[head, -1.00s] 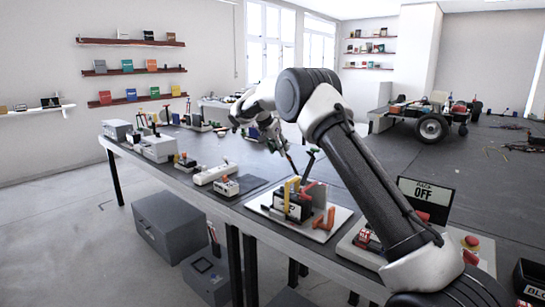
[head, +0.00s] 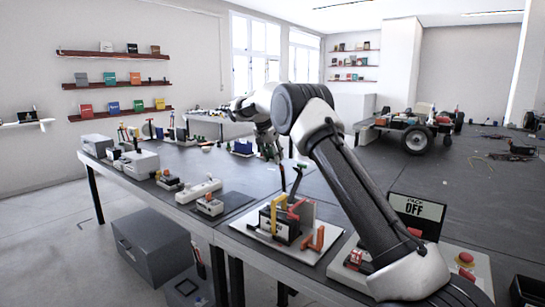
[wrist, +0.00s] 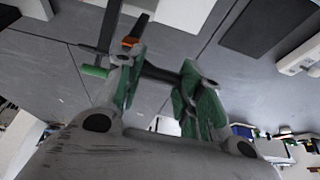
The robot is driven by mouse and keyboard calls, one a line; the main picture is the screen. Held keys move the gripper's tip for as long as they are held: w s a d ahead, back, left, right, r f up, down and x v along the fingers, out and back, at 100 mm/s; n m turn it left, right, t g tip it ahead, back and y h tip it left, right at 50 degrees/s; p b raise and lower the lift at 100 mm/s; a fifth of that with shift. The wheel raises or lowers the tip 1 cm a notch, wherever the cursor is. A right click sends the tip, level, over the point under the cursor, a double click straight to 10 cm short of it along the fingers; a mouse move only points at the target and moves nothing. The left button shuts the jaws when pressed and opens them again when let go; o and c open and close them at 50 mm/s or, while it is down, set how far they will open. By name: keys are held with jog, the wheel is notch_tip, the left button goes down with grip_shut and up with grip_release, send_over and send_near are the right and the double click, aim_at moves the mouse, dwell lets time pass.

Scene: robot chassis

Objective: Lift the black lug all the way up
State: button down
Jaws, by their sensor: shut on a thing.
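My gripper (head: 272,156) is above the far side of the battery block (head: 283,228), which has yellow and red parts on top. In the wrist view its two green-padded fingers (wrist: 158,78) are closed on a dark bar, the black lug (wrist: 160,73), which runs across between them. In the head view a thin black piece (head: 282,178) reaches from just below the fingertips toward the block. A tilted black lever with a green tip (head: 298,178) stands beside it. Whether the lug is clear of the block cannot be told.
The block sits on a white plate (head: 262,246) with an orange bracket (head: 315,240) at its right. A screen reading "PACK OFF" (head: 416,210) and a red button (head: 465,258) are farther right. Other devices line the table's left. Bare dark tabletop (head: 230,170) lies left of my gripper.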

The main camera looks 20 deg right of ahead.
jog(key=shift+w+d+r, duration=0.2)
jog(key=shift+d, duration=0.05)
jog(key=c, duration=0.9)
grip_release()
jog(key=shift+d, duration=0.1)
jog(key=shift+f, duration=0.15)
jog(key=v, duration=1.2)
